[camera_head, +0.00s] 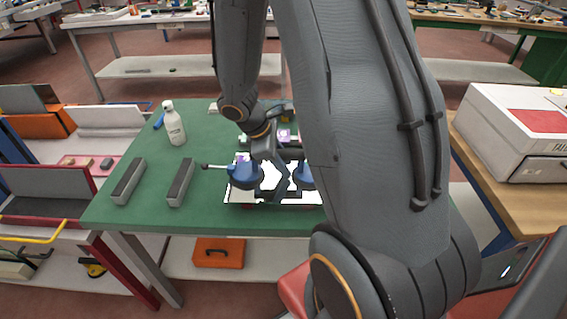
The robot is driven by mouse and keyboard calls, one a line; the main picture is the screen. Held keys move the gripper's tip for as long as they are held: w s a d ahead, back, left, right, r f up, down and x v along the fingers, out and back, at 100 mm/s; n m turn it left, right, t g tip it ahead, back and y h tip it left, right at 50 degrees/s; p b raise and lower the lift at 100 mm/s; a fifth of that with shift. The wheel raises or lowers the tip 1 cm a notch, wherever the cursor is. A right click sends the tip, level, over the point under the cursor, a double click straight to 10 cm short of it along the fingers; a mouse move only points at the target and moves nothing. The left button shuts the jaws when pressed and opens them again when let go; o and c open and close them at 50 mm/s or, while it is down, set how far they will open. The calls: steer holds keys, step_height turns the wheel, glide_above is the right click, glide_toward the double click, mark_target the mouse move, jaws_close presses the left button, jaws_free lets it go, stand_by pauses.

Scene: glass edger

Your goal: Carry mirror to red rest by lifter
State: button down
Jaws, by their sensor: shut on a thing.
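The mirror (241,196) is a bright, pale sheet at the front middle of the green table, partly hidden by my arm. The lifter (244,176) sits over it, with two blue suction cups and a thin handle pointing left. The second cup (303,178) is partly covered by my arm. My gripper (275,165) is over the lifter between the cups and shut on it. I cannot tell whether the mirror touches the table or hangs just above it. I cannot pick out the red rest for certain; my arm hides the table's right part.
Two grey-topped bars (180,183) lie on the left of the green table (215,137). A white bottle (174,123) stands behind them. A rack (45,180) is at left. A white case with a red panel (540,121) is on the wooden bench at right.

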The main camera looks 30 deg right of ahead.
steer(key=c, duration=1.4)
jaws_free()
steer(key=shift+f, duration=0.1)
steer(key=shift+o, duration=0.2)
steer(key=v, duration=0.8)
steer(key=shift+b, duration=0.4)
